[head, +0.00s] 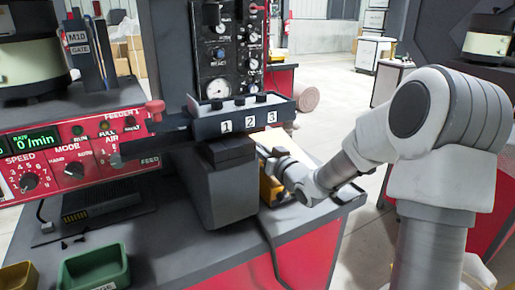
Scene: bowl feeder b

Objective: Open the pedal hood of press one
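A yellow housing (268,188) shows in the head view, partly behind a dark block and my arm. It may be the pedal hood, but no label shows and I cannot tell whether it is open. My gripper (268,156) is at the end of my arm, which reaches in from the right. It is just above the yellow housing, beside the dark block. Its fingertips are small and partly hidden, so I cannot tell whether they are open or touching anything.
A dark bar (242,119) numbered 1, 2, 3 sits above the dark block (222,190). A red feeder panel (75,163) stands at left. A green bin (94,270) and a yellow bin (17,277) are at front left.

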